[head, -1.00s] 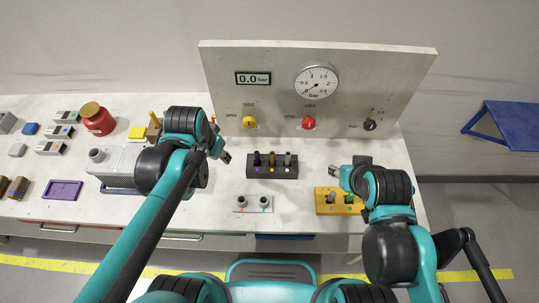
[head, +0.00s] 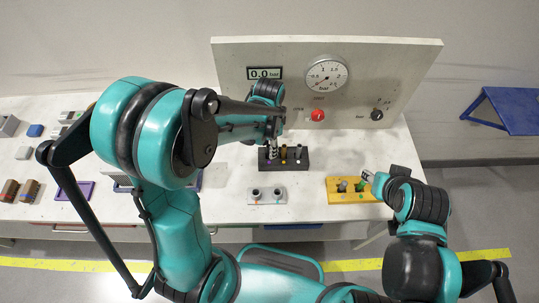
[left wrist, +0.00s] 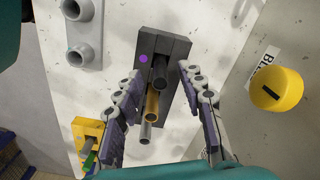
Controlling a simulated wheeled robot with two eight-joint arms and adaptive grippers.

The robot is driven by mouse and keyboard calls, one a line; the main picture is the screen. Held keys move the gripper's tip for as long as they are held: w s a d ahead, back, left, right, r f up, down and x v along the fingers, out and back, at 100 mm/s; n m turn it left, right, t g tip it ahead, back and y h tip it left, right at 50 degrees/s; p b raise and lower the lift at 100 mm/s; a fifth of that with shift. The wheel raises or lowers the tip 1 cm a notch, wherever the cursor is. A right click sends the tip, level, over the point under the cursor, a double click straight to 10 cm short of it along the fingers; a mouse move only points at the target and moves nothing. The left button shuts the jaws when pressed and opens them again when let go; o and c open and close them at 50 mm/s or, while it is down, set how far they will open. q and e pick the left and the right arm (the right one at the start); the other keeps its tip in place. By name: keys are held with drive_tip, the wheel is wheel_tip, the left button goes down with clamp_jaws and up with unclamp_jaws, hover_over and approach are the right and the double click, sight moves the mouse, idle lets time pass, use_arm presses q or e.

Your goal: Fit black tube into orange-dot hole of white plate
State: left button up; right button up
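The black tube (left wrist: 187,72) stands in a dark rack (left wrist: 165,45) beside a brass tube (left wrist: 154,100) and a grey tube (left wrist: 147,128). A purple dot marks the rack. My left gripper (left wrist: 165,112) is open over the rack, one finger on each side of the tubes, apparently holding nothing. In the head view it hides part of the rack's left end (head: 273,147). The white plate (head: 267,203) has two grey sockets and small coloured dots, too small to tell apart surely. My right gripper (head: 370,178) is beside the yellow block; its opening is unclear.
The yellow block (head: 352,195) holds a grey and a green tube at the right. A grey panel (head: 410,65) with gauge and knobs stands behind the rack. A purple tray (head: 82,190) and several small blocks lie left. Bare table surrounds the white plate.

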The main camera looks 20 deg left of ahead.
use_arm(q)
wheel_tip(320, 180, down, 2)
drive_tip(key=shift+f, duration=0.15)
clamp_jaws()
